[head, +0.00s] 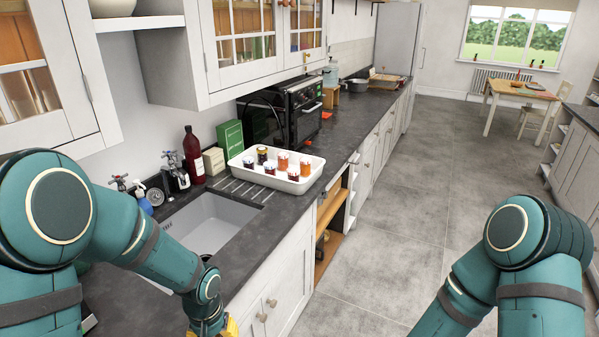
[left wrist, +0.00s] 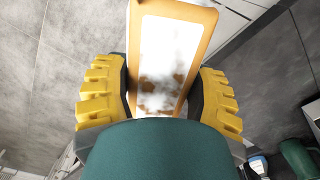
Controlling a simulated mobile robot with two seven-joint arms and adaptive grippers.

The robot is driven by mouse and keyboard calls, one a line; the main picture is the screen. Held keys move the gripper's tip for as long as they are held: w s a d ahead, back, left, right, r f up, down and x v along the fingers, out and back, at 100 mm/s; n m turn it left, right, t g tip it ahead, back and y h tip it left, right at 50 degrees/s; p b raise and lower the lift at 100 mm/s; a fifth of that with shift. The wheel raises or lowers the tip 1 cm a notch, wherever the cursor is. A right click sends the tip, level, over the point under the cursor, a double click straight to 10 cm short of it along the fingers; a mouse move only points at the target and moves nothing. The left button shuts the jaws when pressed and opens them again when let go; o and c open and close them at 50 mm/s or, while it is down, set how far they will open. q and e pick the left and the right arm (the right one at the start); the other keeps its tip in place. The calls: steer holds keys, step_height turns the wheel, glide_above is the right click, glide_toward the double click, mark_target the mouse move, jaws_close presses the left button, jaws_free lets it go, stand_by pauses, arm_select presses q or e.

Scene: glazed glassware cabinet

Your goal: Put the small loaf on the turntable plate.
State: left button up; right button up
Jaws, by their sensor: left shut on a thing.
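In the left wrist view, my left gripper (left wrist: 159,95) is shut, its yellow fingers on both sides of a long tan-edged thing, which I take to be the small loaf (left wrist: 165,48). Its face is white with brown patches. In the head view, only a bit of the yellow left gripper (head: 231,326) shows at the bottom edge, by the counter front, and the loaf is out of sight there. My right gripper is outside the views. I see no turntable plate. A black oven-like appliance (head: 306,108) stands on the counter; its inside cannot be made out.
A white tray (head: 314,171) with several small jars stands on the dark counter between the sink (head: 205,226) and the appliance. A green box (head: 230,139) and a red bottle (head: 193,156) stand behind. Glazed wall cabinets (head: 240,50) hang above. The grey floor is clear.

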arm_select(q)
step_height(320, 180, down, 8)
steer(key=d+b, duration=0.1)
steer(key=b, duration=0.7)
steer(key=shift+f+m, duration=0.15)
steer(key=shift+m, duration=0.15)
